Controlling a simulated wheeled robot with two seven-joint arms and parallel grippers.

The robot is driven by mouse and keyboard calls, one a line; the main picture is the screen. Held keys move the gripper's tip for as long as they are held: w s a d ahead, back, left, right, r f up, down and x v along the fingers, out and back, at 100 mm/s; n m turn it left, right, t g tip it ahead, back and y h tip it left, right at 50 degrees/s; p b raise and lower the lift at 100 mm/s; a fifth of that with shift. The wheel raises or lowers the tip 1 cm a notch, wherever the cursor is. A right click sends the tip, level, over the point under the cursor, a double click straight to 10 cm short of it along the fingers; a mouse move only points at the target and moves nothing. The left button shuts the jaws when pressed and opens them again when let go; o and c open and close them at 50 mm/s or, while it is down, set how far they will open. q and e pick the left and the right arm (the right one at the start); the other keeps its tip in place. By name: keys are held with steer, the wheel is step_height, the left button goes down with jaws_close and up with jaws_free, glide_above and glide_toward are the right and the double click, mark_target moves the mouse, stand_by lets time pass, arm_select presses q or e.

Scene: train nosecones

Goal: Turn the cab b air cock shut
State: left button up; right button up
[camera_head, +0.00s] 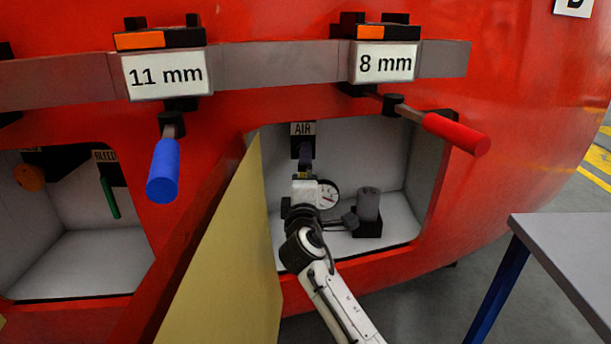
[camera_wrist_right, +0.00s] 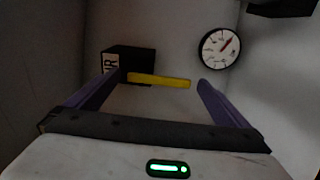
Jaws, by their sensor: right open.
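The air cock shows in the right wrist view as a yellow lever (camera_wrist_right: 160,81) lying crosswise beside a black block with a white AIR label (camera_wrist_right: 111,64). In the head view, the AIR label (camera_head: 302,129) is on the back wall of the open compartment. A gap shows by the right finger; contact at the left cannot be told. My left gripper is out of view.
A round gauge (camera_head: 328,194) and a grey cylinder (camera_head: 368,204) are in the compartment. A yellow door panel (camera_head: 235,250) stands open at its left. Blue (camera_head: 164,170) and red (camera_head: 456,134) handled tools hang above. A grey table (camera_head: 570,250) stands at right.

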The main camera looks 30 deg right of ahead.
arm_select(q)
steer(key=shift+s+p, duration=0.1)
steer(key=shift+p, duration=0.25)
arm_select(e)
steer(key=v, duration=0.9)
steer(key=shift+s, duration=0.1)
steer(key=s+a+f+m+g+y+p, duration=0.25)
steer(key=s+f, duration=0.35)
steer(key=f, duration=0.3)
steer(key=s+a+f+m+g+y+p, duration=0.1)
steer(key=s+a+f+y+p, duration=0.15)
steer(key=s+f+y, duration=0.4)
arm_select(q)
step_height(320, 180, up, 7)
steer(key=p, duration=0.4)
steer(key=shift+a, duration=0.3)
arm_select(e)
steer(key=s+a+f+m+g+y, duration=0.1)
steer(key=s+a+f+m+g, duration=0.1)
steer(key=s+f, duration=0.3)
steer(key=s+a+f+m+g, duration=0.2)
steer(key=s+a+f+m, duration=0.1)
steer(key=s, duration=1)
steer(key=shift+f+m+y, duration=0.4)
steer(key=shift+f+m, duration=0.45)
steer(key=shift+f, duration=0.05)
